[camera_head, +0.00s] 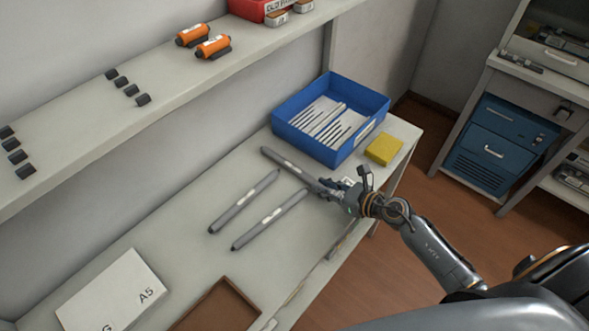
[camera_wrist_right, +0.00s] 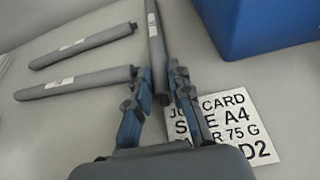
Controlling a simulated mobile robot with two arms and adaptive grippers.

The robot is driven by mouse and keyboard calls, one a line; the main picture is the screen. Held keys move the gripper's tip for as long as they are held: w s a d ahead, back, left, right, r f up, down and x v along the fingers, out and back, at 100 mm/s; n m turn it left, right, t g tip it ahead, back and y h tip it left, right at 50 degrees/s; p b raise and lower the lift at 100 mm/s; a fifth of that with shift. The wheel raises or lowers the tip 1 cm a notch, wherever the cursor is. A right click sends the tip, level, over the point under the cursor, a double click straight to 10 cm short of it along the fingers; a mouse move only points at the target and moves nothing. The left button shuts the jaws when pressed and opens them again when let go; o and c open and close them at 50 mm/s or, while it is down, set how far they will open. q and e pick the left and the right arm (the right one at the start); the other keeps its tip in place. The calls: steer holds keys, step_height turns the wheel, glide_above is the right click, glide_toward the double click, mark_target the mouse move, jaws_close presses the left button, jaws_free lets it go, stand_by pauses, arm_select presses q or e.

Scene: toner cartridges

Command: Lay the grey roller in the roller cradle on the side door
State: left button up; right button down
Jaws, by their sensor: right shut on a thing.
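A grey roller (camera_head: 288,165) with a white label slants over the workbench, its near end at my right gripper (camera_head: 332,188). In the right wrist view the same roller (camera_wrist_right: 155,40) runs between the fingers of my right gripper (camera_wrist_right: 160,88), which is shut on it. Whether the roller still touches the bench is unclear. Two more grey rollers with white labels lie side by side on the bench, one farther left (camera_head: 243,203) and one nearer (camera_head: 270,219). My left gripper is out of view. I cannot make out the side door or its roller cradle.
A blue bin (camera_head: 287,132) with white contents stands behind the gripper, beside a yellow block (camera_head: 384,149). A printed job card (camera_wrist_right: 235,130) lies beneath the gripper. A shelf (camera_head: 60,140) overhangs the bench's back. A rack with a blue machine (camera_head: 497,145) stands at right.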

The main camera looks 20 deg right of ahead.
steer(key=shift+r, duration=0.5)
step_height(320, 180, up, 3)
steer(key=shift+f+p, duration=0.15)
steer(key=shift+p, duration=0.65)
steer(key=s+a+r+p, duration=0.1)
steer(key=s+a+r, duration=0.2)
steer(key=s+r, duration=0.25)
steer(key=s+a+r+p, duration=0.1)
steer(key=s+a+r, duration=0.25)
steer(key=s, duration=0.35)
step_height(320, 180, up, 13)
steer(key=w+n+g+y, duration=0.2)
steer(key=n+g+y, duration=0.2)
steer(key=shift+w+d+n, duration=0.4)
steer(key=shift+d, duration=0.05)
steer(key=shift+f, duration=0.1)
